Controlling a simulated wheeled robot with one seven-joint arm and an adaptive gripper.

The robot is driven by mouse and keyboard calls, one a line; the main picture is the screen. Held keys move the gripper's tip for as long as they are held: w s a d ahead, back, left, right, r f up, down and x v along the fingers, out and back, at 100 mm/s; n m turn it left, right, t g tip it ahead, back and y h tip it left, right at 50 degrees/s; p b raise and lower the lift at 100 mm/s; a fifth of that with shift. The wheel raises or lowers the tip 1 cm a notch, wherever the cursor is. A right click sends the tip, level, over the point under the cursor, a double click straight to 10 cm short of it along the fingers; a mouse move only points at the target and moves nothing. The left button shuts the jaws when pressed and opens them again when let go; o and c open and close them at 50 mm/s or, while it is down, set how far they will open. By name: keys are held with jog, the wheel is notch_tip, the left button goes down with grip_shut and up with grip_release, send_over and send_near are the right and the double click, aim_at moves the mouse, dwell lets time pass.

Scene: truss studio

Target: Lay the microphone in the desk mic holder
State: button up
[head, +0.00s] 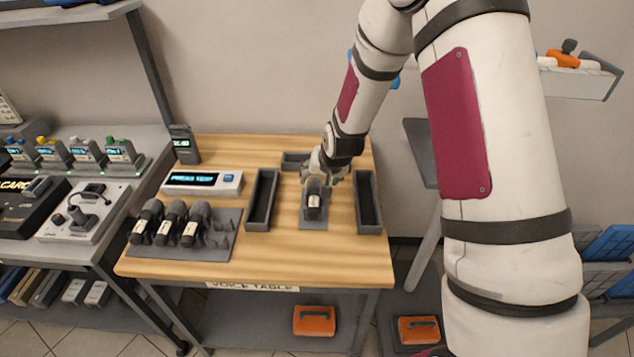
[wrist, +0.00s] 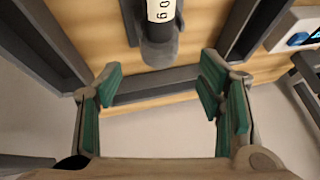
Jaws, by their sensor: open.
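A dark microphone (head: 313,199) with a pale label lies on the grey desk mic holder (head: 313,223) near the middle of the wooden table. In the wrist view the microphone (wrist: 160,48) shows its rounded grey end and white printed label at the top of the picture. My gripper (head: 324,171) is just behind and above the microphone. In the wrist view my gripper (wrist: 162,100) is open, its green pads wide apart with nothing between them. The microphone is beyond the fingertips, apart from both pads. How deep it sits in the holder is hard to tell.
Dark trays stand left (head: 262,200), right (head: 368,203) and behind (head: 294,161) the holder. A rack (head: 213,246) with three similar microphones is at the table's left. A display box (head: 203,182) and an upright handheld device (head: 185,145) stand behind it. The table's front strip is clear.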

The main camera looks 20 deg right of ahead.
jog(key=s+r+n+g, duration=0.1)
jog(key=s+r, duration=0.7)
jog(key=r, duration=0.2)
jog(key=s+r+n, duration=0.1)
jog(key=s+r, duration=0.7)
jog(key=r, duration=0.3)
jog(key=s+r+n, duration=0.1)
jog(key=s+r, duration=0.2)
jog(key=s, duration=0.7)
jog(key=s+r+n+g, duration=0.1)
jog(key=s+r, duration=0.2)
jog(key=s, duration=0.8)
jog(key=shift+s, duration=0.15)
jog(key=shift+r+p, duration=0.25)
jog(key=shift+p, duration=0.05)
